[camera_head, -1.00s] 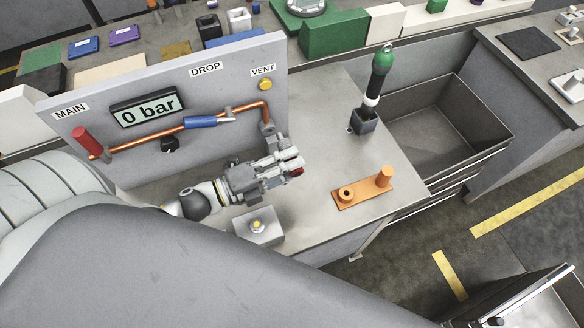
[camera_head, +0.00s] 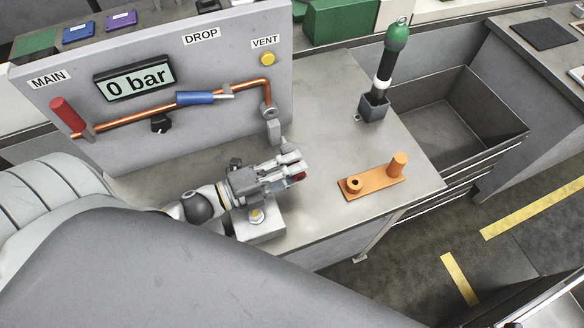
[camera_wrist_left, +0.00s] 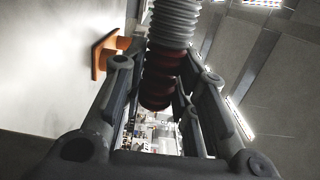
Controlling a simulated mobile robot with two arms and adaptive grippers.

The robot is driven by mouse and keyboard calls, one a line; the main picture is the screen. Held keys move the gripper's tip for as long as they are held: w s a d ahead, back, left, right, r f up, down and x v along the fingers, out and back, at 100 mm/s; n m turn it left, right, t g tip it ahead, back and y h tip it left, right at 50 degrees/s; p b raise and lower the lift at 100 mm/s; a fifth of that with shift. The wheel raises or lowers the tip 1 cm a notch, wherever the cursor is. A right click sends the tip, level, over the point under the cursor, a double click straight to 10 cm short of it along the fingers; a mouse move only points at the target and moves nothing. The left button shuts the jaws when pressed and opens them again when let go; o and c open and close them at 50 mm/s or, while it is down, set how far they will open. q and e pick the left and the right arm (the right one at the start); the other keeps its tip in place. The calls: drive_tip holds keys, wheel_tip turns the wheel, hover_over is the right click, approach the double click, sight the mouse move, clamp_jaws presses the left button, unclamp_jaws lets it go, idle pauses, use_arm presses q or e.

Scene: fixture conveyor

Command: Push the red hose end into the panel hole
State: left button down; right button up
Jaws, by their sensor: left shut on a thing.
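My left gripper (camera_head: 294,172) is shut on the red hose end (camera_head: 300,177), of which only a small red piece shows at the fingertips in the head view. In the left wrist view the red hose end (camera_wrist_left: 168,75) sits between the fingers, below a grey ribbed hose (camera_wrist_left: 174,22). The grey panel (camera_head: 215,130) stands upright behind the gripper, with a gap between them. I cannot make out the panel hole in these frames. My right gripper is not in view.
A copper pipe (camera_head: 133,118) with a blue handle (camera_head: 195,98) runs across the panel. A small block (camera_head: 262,232) is close below the gripper. An orange plate with a peg (camera_head: 372,182) lies to the right. A green-topped tool (camera_head: 386,66) stands in a holder. Bare bench lies between.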

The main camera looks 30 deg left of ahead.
sight(285, 153)
use_arm(q)
drive_tip(key=shift+r, duration=0.1)
drive_tip(key=shift+s, duration=0.1)
drive_tip(key=shift+w+a, duration=1.55)
drive_tip(key=shift+a, duration=0.15)
drive_tip(key=shift+w+a+b, duration=0.35)
drive_tip(key=shift+w+a, duration=0.55)
drive_tip(key=shift+a, duration=0.1)
drive_tip(key=shift+w+a, duration=0.15)
drive_tip(key=shift+w+a, duration=0.1)
drive_tip(key=shift+a, duration=0.1)
idle(1.4)
drive_tip(key=shift+w+a, duration=0.45)
drive_tip(key=shift+a, duration=0.1)
drive_tip(key=shift+w+a, duration=0.15)
idle(1.1)
